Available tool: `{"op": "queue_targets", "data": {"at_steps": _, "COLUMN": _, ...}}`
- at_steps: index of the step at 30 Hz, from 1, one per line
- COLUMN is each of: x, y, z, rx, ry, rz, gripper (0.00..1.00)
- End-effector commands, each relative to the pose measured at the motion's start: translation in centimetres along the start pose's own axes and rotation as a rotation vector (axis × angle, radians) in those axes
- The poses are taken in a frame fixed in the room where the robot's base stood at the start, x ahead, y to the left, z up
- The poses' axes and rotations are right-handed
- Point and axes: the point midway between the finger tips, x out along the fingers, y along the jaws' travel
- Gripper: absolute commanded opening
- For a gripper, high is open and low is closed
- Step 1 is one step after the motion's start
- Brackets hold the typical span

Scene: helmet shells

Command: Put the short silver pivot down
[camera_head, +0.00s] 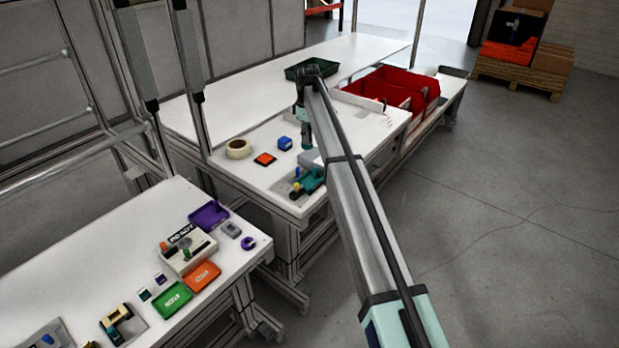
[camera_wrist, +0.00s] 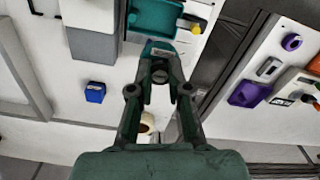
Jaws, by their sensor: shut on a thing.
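My gripper (camera_wrist: 160,70) points down over the white table in the wrist view. Its fingers close on a small grey piece (camera_wrist: 159,76), which looks like the short silver pivot, though the fingers hide much of it. A teal tray (camera_wrist: 155,17) lies just beyond the fingertips. In the head view my gripper (camera_head: 307,141) is above the middle table, near the grey block and the teal tray (camera_head: 309,182). The pivot is too small to make out there.
A grey block (camera_wrist: 94,30), a blue cube (camera_wrist: 95,92) and a tape roll (camera_wrist: 147,123) are nearby. An orange square (camera_head: 265,159) lies on the same table. Red bins (camera_head: 400,88) stand at the far right. The left table holds a purple tray (camera_head: 209,215) and several small parts.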

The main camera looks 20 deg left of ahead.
Motion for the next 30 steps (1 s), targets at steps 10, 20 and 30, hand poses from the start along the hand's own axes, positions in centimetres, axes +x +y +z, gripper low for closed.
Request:
{"op": "queue_targets", "data": {"at_steps": 10, "x": 8.2, "y": -0.1, "z": 0.1, "rx": 0.001, "ry": -0.002, "rz": -0.003, "gripper": 0.0}}
{"op": "queue_targets", "data": {"at_steps": 20, "x": 12.9, "y": 0.0, "z": 0.1, "rx": 0.001, "ry": -0.001, "rz": -0.001, "gripper": 0.0}}
{"op": "queue_targets", "data": {"at_steps": 30, "x": 16.1, "y": 0.0, "z": 0.1, "rx": 0.001, "ry": -0.001, "rz": -0.002, "gripper": 0.0}}
